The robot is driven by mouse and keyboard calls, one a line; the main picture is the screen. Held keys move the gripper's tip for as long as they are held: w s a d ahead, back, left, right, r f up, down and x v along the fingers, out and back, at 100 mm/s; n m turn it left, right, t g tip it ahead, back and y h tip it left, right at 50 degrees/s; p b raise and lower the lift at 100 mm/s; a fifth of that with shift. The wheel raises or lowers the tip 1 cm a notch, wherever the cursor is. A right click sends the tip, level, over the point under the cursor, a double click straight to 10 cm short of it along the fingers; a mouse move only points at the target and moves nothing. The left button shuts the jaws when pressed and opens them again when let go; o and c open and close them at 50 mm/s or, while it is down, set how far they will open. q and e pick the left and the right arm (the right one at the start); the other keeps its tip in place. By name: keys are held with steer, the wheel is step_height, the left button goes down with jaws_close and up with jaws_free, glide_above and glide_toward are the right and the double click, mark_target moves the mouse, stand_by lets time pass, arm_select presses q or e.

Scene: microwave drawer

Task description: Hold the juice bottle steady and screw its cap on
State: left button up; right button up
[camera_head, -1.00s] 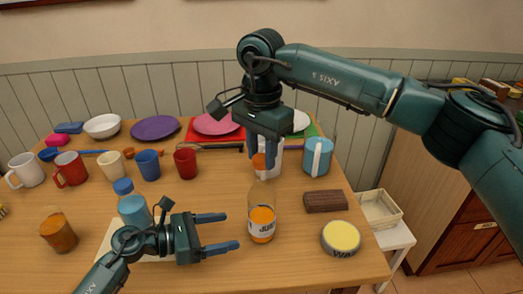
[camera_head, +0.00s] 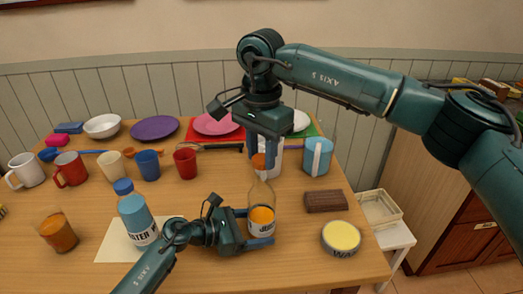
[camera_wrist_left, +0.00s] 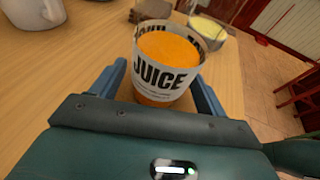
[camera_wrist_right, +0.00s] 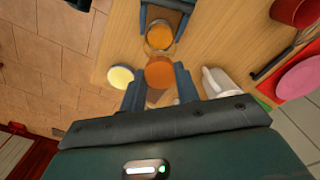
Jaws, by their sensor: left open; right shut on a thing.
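The juice bottle (camera_head: 262,214) stands upright on the table, clear with orange juice and a white label; its label reads JUICE in the left wrist view (camera_wrist_left: 168,75). My left gripper (camera_head: 262,226) is open, with its fingers on either side of the bottle's lower part. I cannot tell whether they touch it. My right gripper (camera_head: 268,148) points down above the bottle and is shut on the orange cap (camera_head: 259,162). The cap also shows between the fingers in the right wrist view (camera_wrist_right: 159,72). It is close above the bottle neck; contact is unclear.
A blue water bottle (camera_head: 138,220) stands on a paper sheet (camera_head: 108,243) beside my left arm. A brown block (camera_head: 325,201) and a yellow-topped tin (camera_head: 341,238) are right of the juice bottle.

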arm_select(q)
steer(key=shift+d, duration=0.25)
steer(key=shift+c, duration=0.5)
steer(key=shift+f, duration=0.1)
steer(key=c, duration=0.5)
steer(key=shift+c, duration=0.2)
